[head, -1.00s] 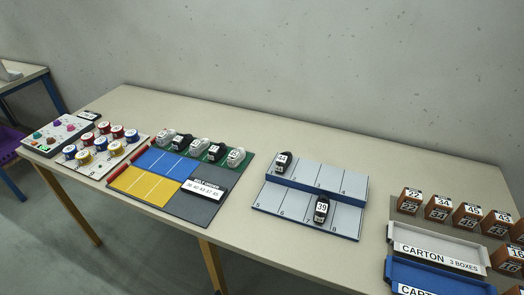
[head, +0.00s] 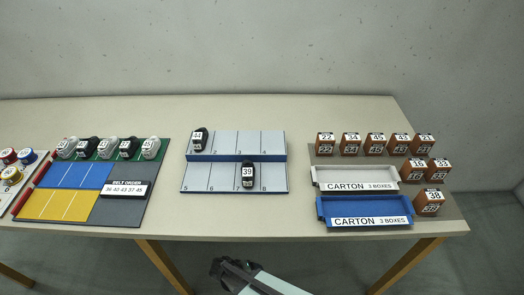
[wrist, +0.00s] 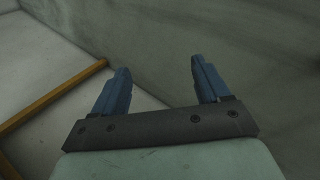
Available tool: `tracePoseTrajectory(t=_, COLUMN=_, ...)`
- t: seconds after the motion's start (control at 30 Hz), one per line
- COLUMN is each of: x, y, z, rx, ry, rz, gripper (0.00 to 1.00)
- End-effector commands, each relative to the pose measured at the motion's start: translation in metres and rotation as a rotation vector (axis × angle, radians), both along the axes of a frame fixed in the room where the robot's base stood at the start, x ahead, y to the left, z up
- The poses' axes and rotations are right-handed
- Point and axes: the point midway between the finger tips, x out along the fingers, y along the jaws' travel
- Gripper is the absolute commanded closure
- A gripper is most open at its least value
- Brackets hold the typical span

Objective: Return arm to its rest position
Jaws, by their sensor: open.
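My gripper (wrist: 158,85) is open and empty in the wrist view, its two blue fingers apart with only grey floor and wall between and beyond them. In the head view, the end of my arm (head: 245,275) shows at the bottom edge, in front of the table (head: 300,112) and below its front edge. It touches nothing that I can see. Its fingers are hard to make out there.
A shoe rack (head: 235,158) holds shoes marked 44 and 39. Left of it is a belt order board (head: 120,212) with several shoes. At right are a white carton (head: 355,175), a blue carton (head: 365,208) and several brown boxes (head: 325,143). Table legs (head: 162,265) stand below.

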Motion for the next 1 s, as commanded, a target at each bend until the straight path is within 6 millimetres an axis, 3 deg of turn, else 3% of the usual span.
tracePoseTrajectory(t=0.03, x=-0.002, y=-0.017, z=0.001, rx=-0.003, ry=0.029, rz=-0.032, gripper=0.25)
tracePoseTrajectory(t=0.2, x=-0.01, y=-0.061, z=-0.001, rx=-0.002, ry=0.13, rz=-0.115, gripper=0.25)
tracePoseTrajectory(t=0.5, x=-0.038, y=-0.127, z=0.0, rx=0.042, ry=0.304, rz=-0.258, gripper=0.25)
tracePoseTrajectory(t=1.0, x=-0.101, y=-0.198, z=0.011, rx=0.226, ry=0.557, rz=-0.475, gripper=0.25)
